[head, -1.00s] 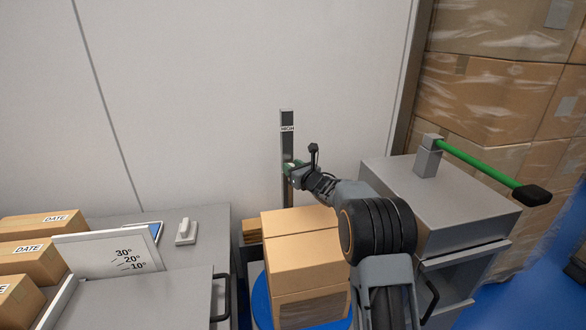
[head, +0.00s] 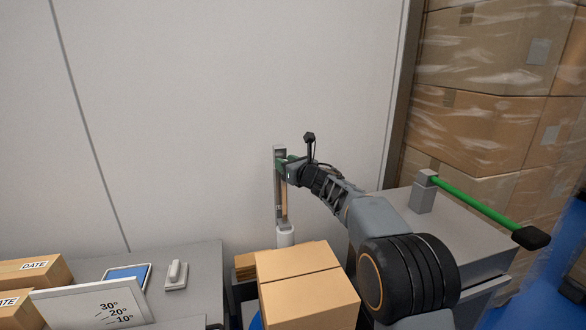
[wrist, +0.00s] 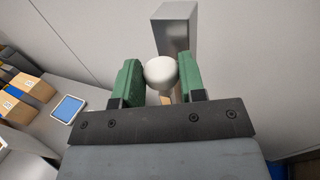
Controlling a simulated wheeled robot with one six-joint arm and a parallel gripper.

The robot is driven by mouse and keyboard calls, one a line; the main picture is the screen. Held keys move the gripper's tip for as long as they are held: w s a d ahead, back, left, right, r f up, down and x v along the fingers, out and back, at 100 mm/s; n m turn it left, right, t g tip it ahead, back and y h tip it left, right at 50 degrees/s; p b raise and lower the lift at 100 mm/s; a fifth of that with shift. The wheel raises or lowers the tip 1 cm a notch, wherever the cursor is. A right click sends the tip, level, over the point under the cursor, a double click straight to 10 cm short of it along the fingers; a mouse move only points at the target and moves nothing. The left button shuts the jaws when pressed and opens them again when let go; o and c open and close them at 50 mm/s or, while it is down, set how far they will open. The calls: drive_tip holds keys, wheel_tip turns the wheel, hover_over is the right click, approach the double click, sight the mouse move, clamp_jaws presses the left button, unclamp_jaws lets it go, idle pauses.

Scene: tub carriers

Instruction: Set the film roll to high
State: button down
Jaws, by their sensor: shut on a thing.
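A grey upright post (head: 280,205) stands against the wall, with a slot down its front. My gripper (head: 282,163) is near the post's top in the head view, its green jaws at the slot. In the wrist view my gripper (wrist: 158,66) is shut on a rounded white knob (wrist: 160,73), with the post (wrist: 173,32) right behind it. A white cylinder (head: 286,236) shows at the foot of the post; I cannot tell whether it is the film roll. The label at the post's top is not readable now.
Cardboard boxes (head: 300,277) stand in front of the post. A grey cabinet (head: 465,232) with a green lever (head: 475,202) is at right. A grey table (head: 205,267) at left bears boxes, an angle scale (head: 85,308) and a small white switch (head: 176,272).

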drive_tip(key=shift+r, duration=0.5)
drive_tip(key=c, duration=1.1)
unclamp_jaws()
drive_tip(key=o, duration=0.3)
drive_tip(key=shift+f, duration=0.2)
drive_tip(key=shift+o, duration=0.2)
drive_tip(key=b+v, duration=0.3)
drive_tip(key=v, duration=1.1)
drive_tip(key=shift+w, duration=0.1)
